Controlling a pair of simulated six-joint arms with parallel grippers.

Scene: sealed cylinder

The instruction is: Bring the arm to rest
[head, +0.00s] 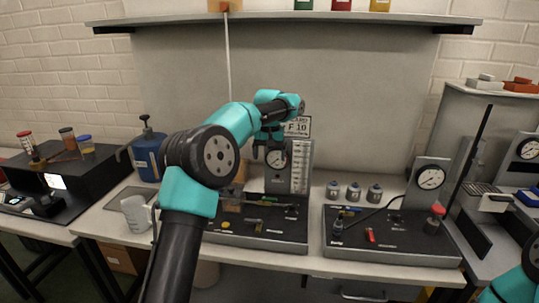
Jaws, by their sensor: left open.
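My left arm, teal and black, rises from the bottom of the head view and bends over the bench. My left gripper (268,152) hangs above the middle apparatus, in front of its upright panel and gauge (276,158). It is open, with no object visible between its fingers. A sign reading "F 10" (298,127) stands just right of the gripper, partly hidden by the arm. Only a teal and black part of my right arm shows at the bottom right corner; its gripper is outside the view.
A second apparatus (390,248) with a gauge and lever stands right of the middle one. Several small grey containers (353,192) sit behind it. A blue canister (147,158) and a white beaker (135,214) stand left of my arm. A shelf (380,18) spans the back above.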

